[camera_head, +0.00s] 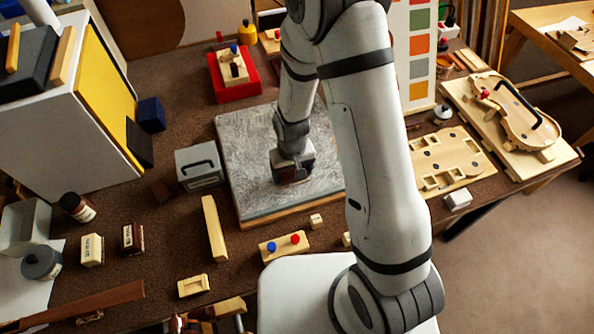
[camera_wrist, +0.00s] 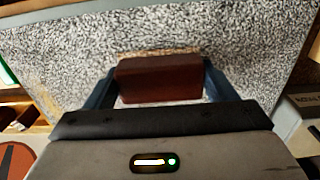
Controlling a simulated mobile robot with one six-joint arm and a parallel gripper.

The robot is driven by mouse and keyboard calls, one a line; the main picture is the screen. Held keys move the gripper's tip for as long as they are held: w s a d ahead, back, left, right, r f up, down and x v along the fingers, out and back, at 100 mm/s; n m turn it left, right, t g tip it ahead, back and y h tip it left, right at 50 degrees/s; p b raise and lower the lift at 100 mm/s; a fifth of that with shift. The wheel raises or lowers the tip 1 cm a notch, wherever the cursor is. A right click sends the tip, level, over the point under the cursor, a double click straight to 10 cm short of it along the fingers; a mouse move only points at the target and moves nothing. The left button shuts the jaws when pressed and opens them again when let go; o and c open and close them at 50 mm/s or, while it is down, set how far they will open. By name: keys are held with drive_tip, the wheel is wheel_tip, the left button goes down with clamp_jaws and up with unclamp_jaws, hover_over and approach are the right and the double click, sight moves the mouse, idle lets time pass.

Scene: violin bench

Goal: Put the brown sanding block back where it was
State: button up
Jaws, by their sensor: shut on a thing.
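My gripper (camera_head: 292,172) is over the grey speckled slab (camera_head: 250,140) in the head view, pointing down. In the wrist view my gripper (camera_wrist: 160,85) has its two blue-grey fingers on either side of a reddish-brown block, the brown sanding block (camera_wrist: 160,78), and is shut on it. The speckled surface (camera_wrist: 60,60) fills the background behind the block. In the head view the block is mostly hidden by the gripper, and I cannot tell whether it touches the slab.
Left of the slab stand a grey box with a handle (camera_head: 199,166) and a long wooden bar (camera_head: 214,228). A labelled brown block (camera_head: 132,238) and a labelled cream block (camera_head: 91,249) lie further left. A red tray (camera_head: 232,82) is behind; a wooden peg board (camera_head: 284,246) is in front.

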drive_tip(key=shift+f, duration=0.15)
drive_tip(key=o, duration=1)
drive_tip(key=shift+o, duration=0.2)
wheel_tip(320, 180, up, 11)
drive_tip(key=b, duration=0.1)
wheel_tip(320, 180, up, 11)
drive_tip(key=m+t, duration=0.1)
hover_over(293, 172)
drive_tip(key=s+d, duration=0.3)
drive_tip(key=d, duration=0.3)
drive_tip(key=s+d+r+m+t, duration=0.2)
drive_tip(key=s+d+r, duration=0.5)
drive_tip(key=s, duration=0.2)
drive_tip(key=shift+s+d+r, duration=0.2)
drive_tip(key=shift+d+r, duration=0.1)
